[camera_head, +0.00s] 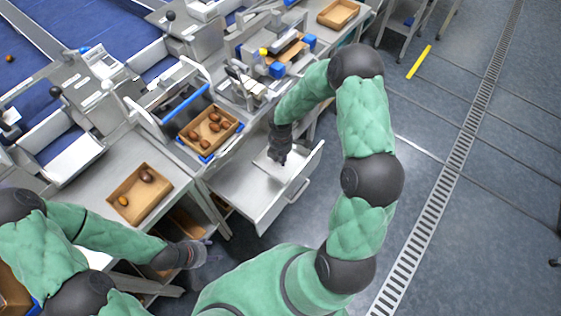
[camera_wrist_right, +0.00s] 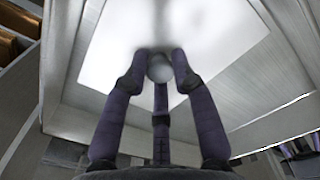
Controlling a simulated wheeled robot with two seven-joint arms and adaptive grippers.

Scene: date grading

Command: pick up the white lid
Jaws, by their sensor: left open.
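The white lid (camera_wrist_right: 220,35) is a flat white plate with a small round knob (camera_wrist_right: 160,68). It lies in the open metal drawer (camera_head: 248,196). In the head view the lid (camera_head: 293,168) is partly hidden by my right gripper (camera_head: 278,158), which points down into the drawer. In the right wrist view the fingers of my right gripper (camera_wrist_right: 159,75) stand around the knob, one on each side and one on the near side. I cannot tell whether they press on it. My left gripper (camera_head: 197,254) is open and empty at the lower left, by the bench's front edge.
An open box with several brown dates (camera_head: 209,109) stands left of the drawer. Another box (camera_head: 157,203) with a few dates lies on the bench. An empty-looking tray (camera_head: 338,12) is at the back. The drawer's front handle (camera_head: 299,191) faces the clear floor at right.

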